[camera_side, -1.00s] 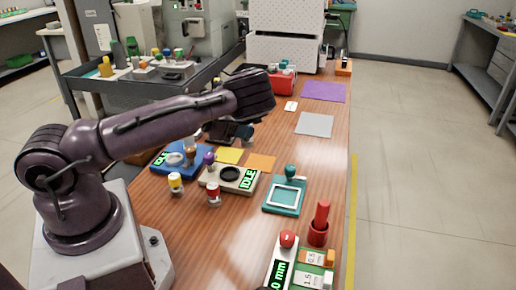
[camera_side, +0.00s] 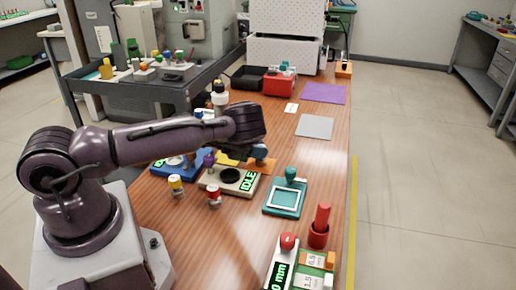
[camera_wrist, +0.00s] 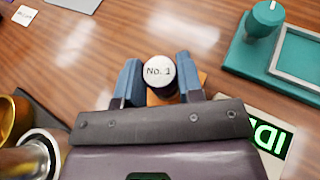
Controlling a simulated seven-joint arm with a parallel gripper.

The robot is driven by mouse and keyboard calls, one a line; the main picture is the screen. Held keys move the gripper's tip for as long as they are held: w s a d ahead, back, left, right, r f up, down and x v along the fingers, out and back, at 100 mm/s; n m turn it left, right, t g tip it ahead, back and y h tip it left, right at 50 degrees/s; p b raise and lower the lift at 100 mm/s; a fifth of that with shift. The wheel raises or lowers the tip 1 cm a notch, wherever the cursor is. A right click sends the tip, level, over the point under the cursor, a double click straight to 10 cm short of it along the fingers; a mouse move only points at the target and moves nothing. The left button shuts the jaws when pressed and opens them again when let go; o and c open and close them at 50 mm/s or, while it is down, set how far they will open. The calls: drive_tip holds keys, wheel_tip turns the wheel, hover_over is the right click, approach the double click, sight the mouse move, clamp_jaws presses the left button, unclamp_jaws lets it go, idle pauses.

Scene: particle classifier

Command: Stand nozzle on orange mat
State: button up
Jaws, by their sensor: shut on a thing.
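The nozzle (camera_wrist: 159,71) has a round white top marked "No. 1" and sits between the blue fingers of my gripper (camera_wrist: 158,82) in the wrist view. The gripper is shut on it. The orange mat (camera_wrist: 152,98) shows just below the nozzle, largely covered by it and the gripper. In the side view my gripper (camera_side: 257,154) is low over the orange mat (camera_side: 262,168), whose edges show around it. The nozzle is mostly hidden there, so I cannot tell whether its base touches the mat.
A beige device with an "IDLE" display (camera_side: 229,181) stands just in front of the mat. A teal frame with a knob (camera_side: 285,197) is to the right. A grey mat (camera_side: 315,127) and purple mat (camera_side: 325,93) lie clear behind.

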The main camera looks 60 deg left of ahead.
drive_tip(key=shift+f, duration=0.2)
drive_tip(key=o, duration=1)
drive_tip(key=shift+r, duration=0.15)
